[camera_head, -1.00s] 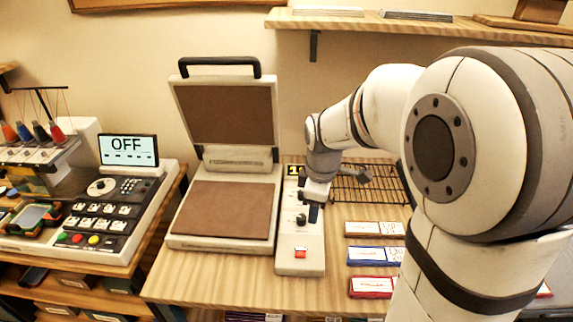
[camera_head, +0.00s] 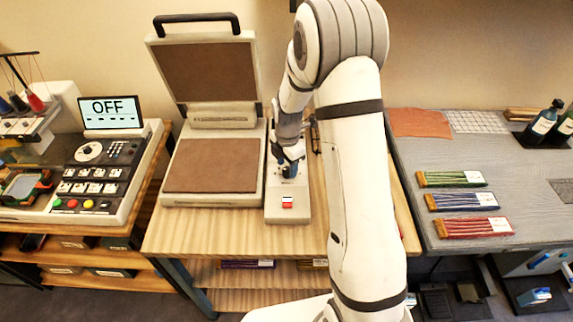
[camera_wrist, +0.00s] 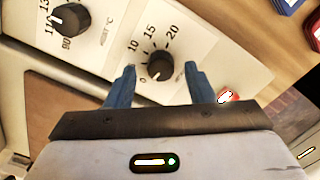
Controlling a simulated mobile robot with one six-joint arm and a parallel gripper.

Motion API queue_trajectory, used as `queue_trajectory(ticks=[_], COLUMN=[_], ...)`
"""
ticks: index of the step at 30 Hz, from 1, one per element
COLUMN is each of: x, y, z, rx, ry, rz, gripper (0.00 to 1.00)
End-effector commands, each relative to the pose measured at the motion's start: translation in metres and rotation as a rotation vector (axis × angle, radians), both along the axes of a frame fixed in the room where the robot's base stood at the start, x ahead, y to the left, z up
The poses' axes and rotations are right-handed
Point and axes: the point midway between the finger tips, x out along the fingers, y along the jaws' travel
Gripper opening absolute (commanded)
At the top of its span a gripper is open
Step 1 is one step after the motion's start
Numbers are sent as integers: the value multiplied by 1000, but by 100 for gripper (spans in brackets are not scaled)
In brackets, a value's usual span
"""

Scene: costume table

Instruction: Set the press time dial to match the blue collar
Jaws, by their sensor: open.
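The time dial (camera_wrist: 160,66) is a black knob on the press's pale control panel (camera_head: 287,213), with 0, 10, 15 and 20 printed around it. A white line marks the knob. My gripper (camera_wrist: 160,76) is open, its two blue fingers on either side of this knob; contact is not clear. In the head view my gripper (camera_head: 290,165) is low over the panel and hides the knobs. A second knob (camera_wrist: 70,18), marked °C, is at the upper left of the wrist view. A blue-edged flat packet (camera_wrist: 285,5) shows at the top right; I cannot tell whether it is the blue collar.
The press (camera_head: 213,180) stands open left of the panel, its lid raised. A red button (camera_head: 287,201) is near the panel's front. A red packet (camera_wrist: 315,30) lies beyond the panel. A console (camera_head: 95,180) reads OFF. Several coloured bundles lie on the grey table (camera_head: 530,180).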

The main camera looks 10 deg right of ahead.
Motion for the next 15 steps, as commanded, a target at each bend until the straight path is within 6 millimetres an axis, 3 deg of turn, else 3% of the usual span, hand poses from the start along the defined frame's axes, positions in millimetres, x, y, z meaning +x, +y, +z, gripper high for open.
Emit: queue_trajectory(ticks=[4, 12, 15], x=[0, 0, 0], y=[0, 0, 0], z=[-11, -13, -13], rx=[0, 0, 0], ry=[1, 0, 0], rz=[-1, -1, -1], gripper=[48, 48, 42])
